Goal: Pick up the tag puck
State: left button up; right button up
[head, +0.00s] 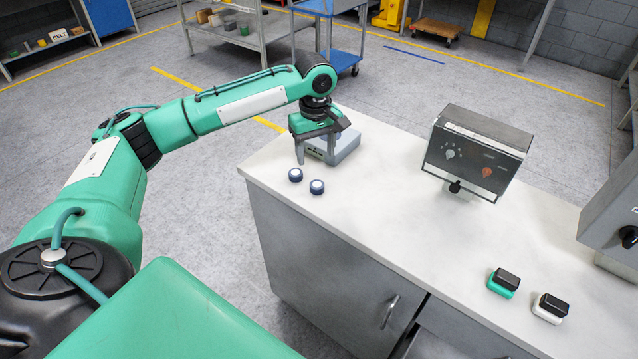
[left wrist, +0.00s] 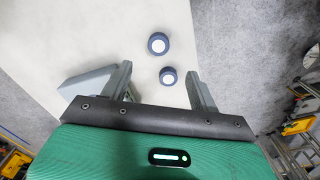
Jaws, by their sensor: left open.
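Two small dark blue pucks with white round tops stand on the white counter near its left corner: one puck (head: 295,174) and, slightly to its right, another puck (head: 317,187). I cannot tell which the task calls the tag puck. My left gripper (head: 316,158) is open above the counter, just behind the pucks, fingers pointing down. In the left wrist view, one puck (left wrist: 168,76) shows between the open fingers of the left gripper (left wrist: 160,72), and the other puck (left wrist: 158,43) lies beyond the fingertips. Neither is held. My right gripper is not in view.
A grey box (head: 346,147) stands right behind the left gripper. A tilted panel box (head: 474,158) with a knob stands mid-counter. A green-and-black block (head: 503,283) and a white-and-black block (head: 550,308) lie at the right front. The counter between is clear.

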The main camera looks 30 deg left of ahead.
aim_at(317, 184)
pick_arm(q)
notch_tip(317, 184, down, 4)
jog(key=shift+w+r, duration=0.15)
jog(key=shift+r, duration=0.1)
notch_tip(317, 184, down, 3)
jog(key=shift+r+p, duration=0.1)
jog(key=shift+p, duration=0.45)
notch_tip(317, 184, down, 4)
jog(key=shift+r+p, duration=0.2)
jog(key=shift+p, duration=0.15)
jog(key=shift+f, duration=0.2)
jog(key=c, duration=1)
jog(key=shift+c, duration=0.3)
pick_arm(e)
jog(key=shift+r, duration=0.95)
pick_arm(q)
jog(key=shift+r, duration=0.1)
